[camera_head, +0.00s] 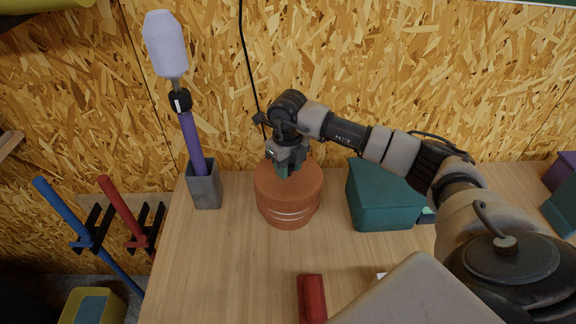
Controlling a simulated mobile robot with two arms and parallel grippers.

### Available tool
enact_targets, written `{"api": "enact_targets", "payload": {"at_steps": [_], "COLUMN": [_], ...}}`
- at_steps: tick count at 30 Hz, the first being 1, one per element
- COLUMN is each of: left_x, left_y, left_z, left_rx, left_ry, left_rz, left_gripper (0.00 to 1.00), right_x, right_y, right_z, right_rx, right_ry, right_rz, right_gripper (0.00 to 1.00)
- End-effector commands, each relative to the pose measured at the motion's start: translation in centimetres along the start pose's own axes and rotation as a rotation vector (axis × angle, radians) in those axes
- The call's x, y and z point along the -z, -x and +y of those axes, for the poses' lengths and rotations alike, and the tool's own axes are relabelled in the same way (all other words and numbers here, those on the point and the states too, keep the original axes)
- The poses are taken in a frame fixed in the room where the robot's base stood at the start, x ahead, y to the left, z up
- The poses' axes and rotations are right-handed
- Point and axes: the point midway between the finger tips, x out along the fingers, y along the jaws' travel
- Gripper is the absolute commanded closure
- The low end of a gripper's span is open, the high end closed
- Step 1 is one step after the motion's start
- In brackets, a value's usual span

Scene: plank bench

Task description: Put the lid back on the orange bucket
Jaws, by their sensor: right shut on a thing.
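The orange bucket (288,219) stands on the plank bench, left of the middle, with pale lines around its side. A round orange-brown lid (307,180) covers its top as seen from here. I cannot tell whether the lid is fully seated or slightly above the rim. My right gripper (284,170) points down over the lid's middle, shut on the lid, seemingly by a small dark green knob. The fingers hide most of the grip. My left gripper is not in view.
A grey holder (204,186) with a purple-handled duster (190,135) stands left of the bucket. A green box (382,198) stands to the right, under my right arm. A red block (311,298) lies in front. The bench (215,265) is clear at front left.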

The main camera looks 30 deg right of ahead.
Motion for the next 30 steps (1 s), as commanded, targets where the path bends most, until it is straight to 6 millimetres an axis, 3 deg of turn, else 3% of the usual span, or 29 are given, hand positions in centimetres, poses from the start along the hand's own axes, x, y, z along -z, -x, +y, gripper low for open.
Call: {"api": "enact_targets", "payload": {"at_steps": [27, 28, 30], "left_x": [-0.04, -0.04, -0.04], "left_y": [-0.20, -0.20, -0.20], "left_z": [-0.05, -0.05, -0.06], "left_rx": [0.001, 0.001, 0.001], "left_ry": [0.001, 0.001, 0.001], "left_rz": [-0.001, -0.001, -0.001], "left_gripper": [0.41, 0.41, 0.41], "right_x": [-0.01, -0.01, -0.01], "right_y": [-0.06, -0.06, -0.06], "right_z": [-0.01, -0.01, -0.02], "right_rx": [0.000, 0.000, 0.000], "right_ry": [0.000, 0.000, 0.000], "right_rz": [-0.001, -0.001, -0.001], "right_gripper": [0.94, 0.64, 0.53]}}
